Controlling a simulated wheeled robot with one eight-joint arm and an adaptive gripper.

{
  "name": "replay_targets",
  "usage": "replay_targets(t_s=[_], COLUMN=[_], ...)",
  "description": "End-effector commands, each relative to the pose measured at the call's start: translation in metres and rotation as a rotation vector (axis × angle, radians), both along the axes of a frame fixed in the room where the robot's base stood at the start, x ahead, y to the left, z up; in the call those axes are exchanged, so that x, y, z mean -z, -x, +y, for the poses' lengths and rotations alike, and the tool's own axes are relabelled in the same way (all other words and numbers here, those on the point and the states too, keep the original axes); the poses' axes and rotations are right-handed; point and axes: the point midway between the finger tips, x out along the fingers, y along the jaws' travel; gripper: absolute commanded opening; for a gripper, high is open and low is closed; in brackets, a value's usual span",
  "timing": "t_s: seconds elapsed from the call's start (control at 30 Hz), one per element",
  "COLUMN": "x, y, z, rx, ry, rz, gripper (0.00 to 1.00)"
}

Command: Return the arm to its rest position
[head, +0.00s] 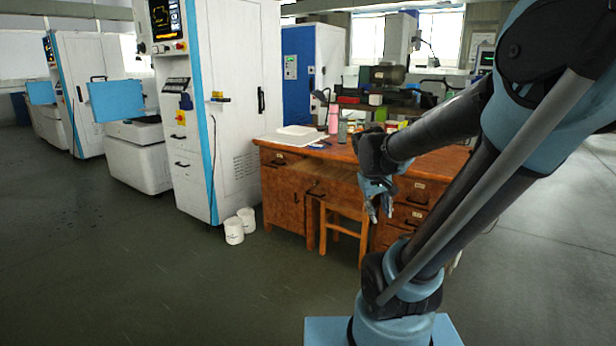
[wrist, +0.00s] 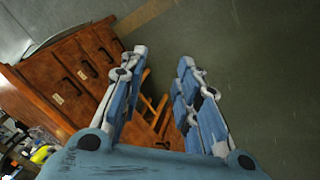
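My gripper (head: 377,207) hangs at the end of my arm in the head view, pointing down in front of the wooden desk (head: 284,190). In the wrist view my gripper (wrist: 162,62) shows its two blue and grey fingers spread apart, with nothing between them but floor and part of the stool behind. The desk's drawers (wrist: 75,72) show to the left of the fingers there. My arm reaches from the lower right of the head view, up over the right side and back down to the desk's front.
A wooden stool (head: 345,212) stands at the desk's front, partly behind my gripper. Bottles, papers and small items lie on the desk top. Two white buckets (head: 234,231) stand beside the white machine (head: 240,100). The floor (head: 120,260) at left and front is clear.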

Motion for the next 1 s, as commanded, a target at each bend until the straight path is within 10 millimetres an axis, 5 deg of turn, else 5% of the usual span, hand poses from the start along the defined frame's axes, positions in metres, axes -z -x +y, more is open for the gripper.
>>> replay_targets(t_s=[0.5,1.0], x=[0.047,0.059], y=[0.115,0.136], z=[0.02,0.029], rx=[0.116,0.14], ry=[-0.231,-0.287], rz=[0.051,0.061], gripper=[0.3,0.3])
